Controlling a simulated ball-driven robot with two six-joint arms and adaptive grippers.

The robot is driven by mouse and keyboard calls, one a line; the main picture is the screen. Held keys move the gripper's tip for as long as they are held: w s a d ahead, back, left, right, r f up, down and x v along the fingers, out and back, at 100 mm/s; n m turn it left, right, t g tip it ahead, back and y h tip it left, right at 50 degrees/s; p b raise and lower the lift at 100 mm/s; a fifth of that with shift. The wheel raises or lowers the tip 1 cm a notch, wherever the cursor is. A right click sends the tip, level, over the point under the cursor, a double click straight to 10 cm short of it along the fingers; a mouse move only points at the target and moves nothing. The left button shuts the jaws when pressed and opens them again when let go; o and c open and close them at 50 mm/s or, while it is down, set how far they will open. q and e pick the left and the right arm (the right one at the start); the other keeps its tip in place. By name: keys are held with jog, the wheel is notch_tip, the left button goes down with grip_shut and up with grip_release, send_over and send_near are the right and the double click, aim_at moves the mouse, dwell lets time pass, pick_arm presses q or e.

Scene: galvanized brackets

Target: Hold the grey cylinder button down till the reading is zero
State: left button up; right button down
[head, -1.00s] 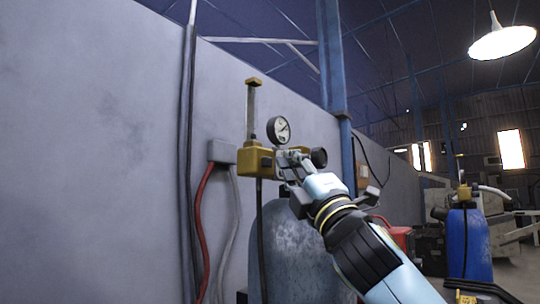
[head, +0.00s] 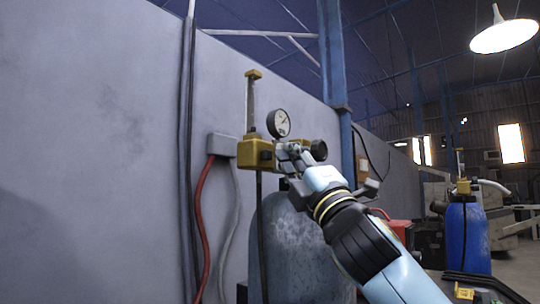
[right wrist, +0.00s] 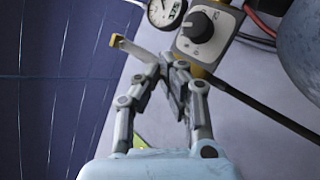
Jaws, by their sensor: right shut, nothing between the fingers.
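The grey cylinder (head: 290,240) stands by the wall, with a yellow valve block (head: 257,153) above it. A round white gauge (head: 278,123) sits over the block; its reading is too small to tell. A post with a yellow cap (head: 253,74) rises from the block. My right gripper (head: 286,153) is shut and empty, its tips in front of the block's right part. In the right wrist view, the shut fingers (right wrist: 176,78) overlap the block's edge, beside a black knob (right wrist: 200,27). I cannot tell whether they touch. The button is not clearly visible, perhaps hidden by the fingers. My left gripper is out of view.
A wall box (head: 222,146) with red and grey hoses is left of the block. A dark hose hangs from the block. A blue cylinder (head: 468,238) with another yellow valve stands farther right. A blue post (head: 333,60) rises behind.

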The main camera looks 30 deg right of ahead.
jog(key=shift+w, duration=0.15)
dwell(0.3)
jog(key=shift+w+a, duration=0.15)
jog(key=shift+w, duration=0.1)
jog(key=shift+w+a+p, duration=0.15)
jog(key=shift+w+p, duration=0.2)
jog(key=shift+w, duration=0.15)
dwell(0.7)
jog(key=shift+s, duration=0.1)
dwell(1.2)
jog(key=shift+s+d+b, duration=0.3)
jog(key=shift+s, duration=0.5)
jog(key=s+b, duration=0.1)
jog(key=s+d+b, duration=0.1)
jog(key=s, duration=0.1)
jog(key=s+d+b, duration=0.1)
jog(key=shift+s, duration=0.3)
